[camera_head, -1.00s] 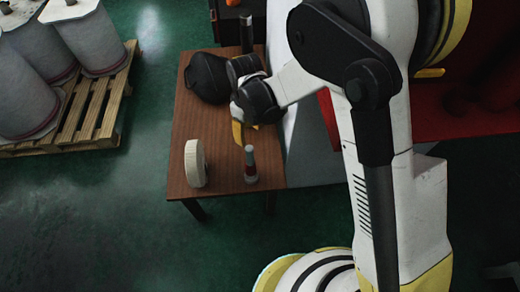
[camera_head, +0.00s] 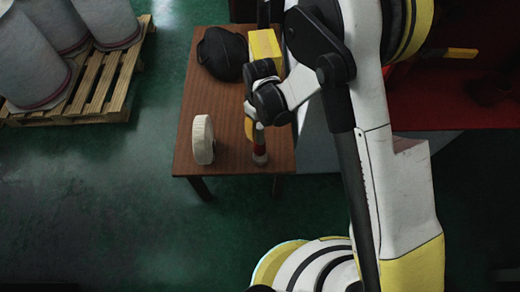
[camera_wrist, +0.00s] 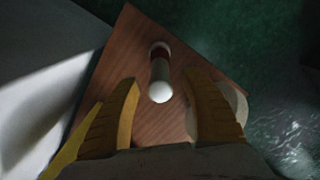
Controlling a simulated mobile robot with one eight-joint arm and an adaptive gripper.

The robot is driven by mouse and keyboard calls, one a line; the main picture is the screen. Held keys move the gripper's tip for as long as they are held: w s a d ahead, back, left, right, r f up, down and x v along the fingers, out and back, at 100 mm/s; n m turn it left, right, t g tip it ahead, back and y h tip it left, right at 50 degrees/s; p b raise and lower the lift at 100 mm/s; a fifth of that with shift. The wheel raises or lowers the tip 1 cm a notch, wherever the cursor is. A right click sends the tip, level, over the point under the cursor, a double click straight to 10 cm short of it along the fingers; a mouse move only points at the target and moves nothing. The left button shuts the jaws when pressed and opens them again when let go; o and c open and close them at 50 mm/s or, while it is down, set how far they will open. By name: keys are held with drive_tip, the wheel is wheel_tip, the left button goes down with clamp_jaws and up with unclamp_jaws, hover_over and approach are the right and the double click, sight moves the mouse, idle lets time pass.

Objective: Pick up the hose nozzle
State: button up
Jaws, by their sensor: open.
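The hose nozzle (camera_head: 260,150) stands upright near the front edge of the brown wooden table. It has a red band and a pale end. My gripper (camera_head: 250,128) is close by it at its upper part, which is partly hidden in the head view. In the wrist view the nozzle (camera_wrist: 159,82) lies between the two yellow fingers of my gripper (camera_wrist: 162,80), its white round end facing the camera. The fingers are spread, with a gap on either side of it. I cannot tell how far the fingertips reach down along it.
A cream-white roll (camera_head: 203,140) stands on edge on the table (camera_head: 230,163), left of the nozzle. A black bag-like object (camera_head: 221,54) lies farther back, beside a yellow block-like shape (camera_head: 265,45). A wooden pallet (camera_head: 90,85) with large spools stands at the left. Green floor is clear in front.

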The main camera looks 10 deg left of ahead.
clamp_jaws()
drive_tip(key=shift+r, duration=0.15)
